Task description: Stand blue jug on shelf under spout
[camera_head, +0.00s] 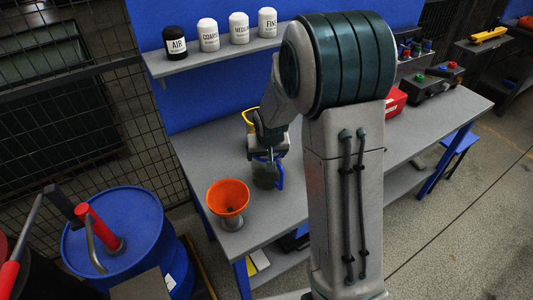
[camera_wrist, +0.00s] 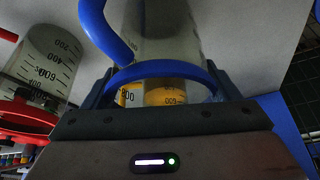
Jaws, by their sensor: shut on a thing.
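The blue jug (camera_head: 266,176) is a clear measuring jug with a blue handle and rim. It hangs below my gripper (camera_head: 268,152), over the grey bench, and I cannot tell whether its base touches the top. In the wrist view my gripper (camera_wrist: 160,92) is shut on the jug by its blue rim, and the clear body (camera_wrist: 160,40) and handle extend beyond the jaws. A grey wall shelf (camera_head: 212,59) carries several labelled canisters. I cannot make out a spout. My arm hides part of the bench.
An orange funnel (camera_head: 228,196) stands at the bench's front left. A yellow-rimmed jug (camera_head: 248,115) is behind my gripper. A red-rimmed jug (camera_wrist: 40,70) shows in the wrist view. A blue drum (camera_head: 115,240) with a pump is at lower left. A red box (camera_head: 395,101) stands right of my arm.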

